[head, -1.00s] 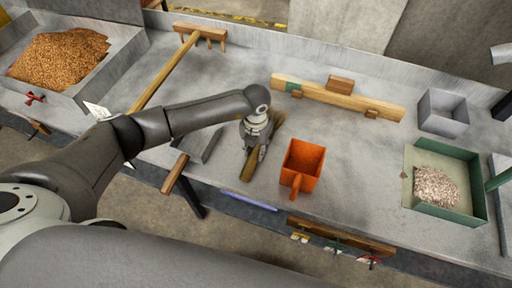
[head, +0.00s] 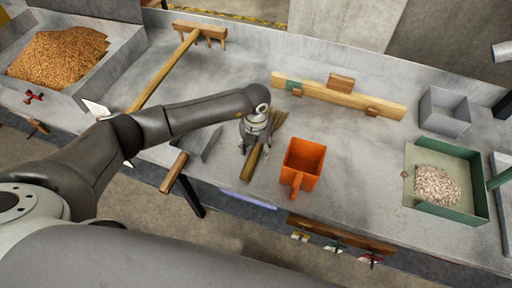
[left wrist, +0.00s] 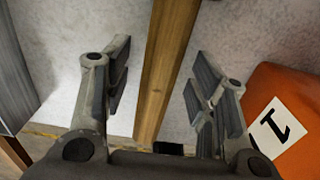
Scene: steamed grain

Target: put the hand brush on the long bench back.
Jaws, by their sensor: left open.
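The hand brush, with a wooden handle (head: 248,171) and brown bristles (head: 279,119), lies on the long grey bench (head: 340,200), left of an orange scoop. My left gripper (head: 254,150) is above the brush, pointing down and open, with its fingers on either side of the handle. In the left wrist view, the handle (left wrist: 164,70) runs between the two open fingers (left wrist: 155,85), with gaps on both sides. My gripper hides part of the brush's middle in the head view. My right gripper is not in view.
The orange scoop (head: 303,160) stands close on the right. A grey metal tool with a wooden handle (head: 175,173) lies on the left. A wooden rake (head: 200,32) and a wooden bar (head: 335,97) lie behind. A green tray (head: 447,208) of grain is at right.

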